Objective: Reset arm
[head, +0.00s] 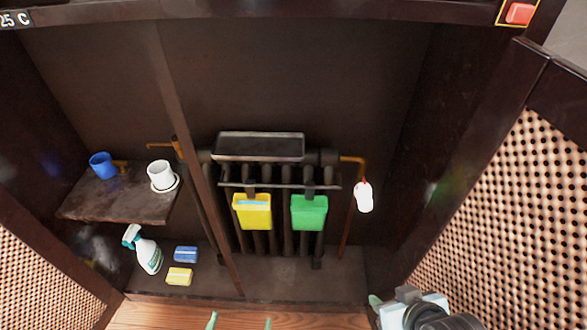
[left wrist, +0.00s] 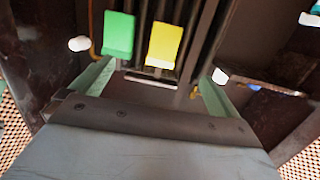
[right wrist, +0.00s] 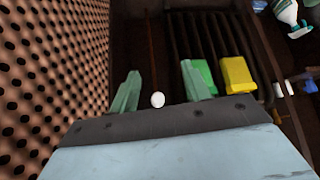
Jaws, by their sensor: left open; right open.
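My left gripper (head: 240,321) shows at the bottom edge of the head view, only its two green fingertips, spread apart. In the left wrist view its fingers (left wrist: 157,75) are open with nothing held between them. They face the dark cabinet with the green and yellow containers beyond. My right gripper (head: 390,299) is at the lower right of the head view, near the right lattice door, partly cut off by the frame. In the right wrist view its fingers (right wrist: 160,72) are open and empty, with a white object (right wrist: 157,100) visible beyond the gap.
A radiator (head: 276,184) carries a yellow container (head: 252,214) and a green container (head: 309,213). A shelf (head: 118,205) holds a blue cup (head: 102,166) and white cup (head: 161,174). Below stand a spray bottle (head: 147,254) and sponges (head: 180,276). Lattice doors (head: 510,230) flank the opening.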

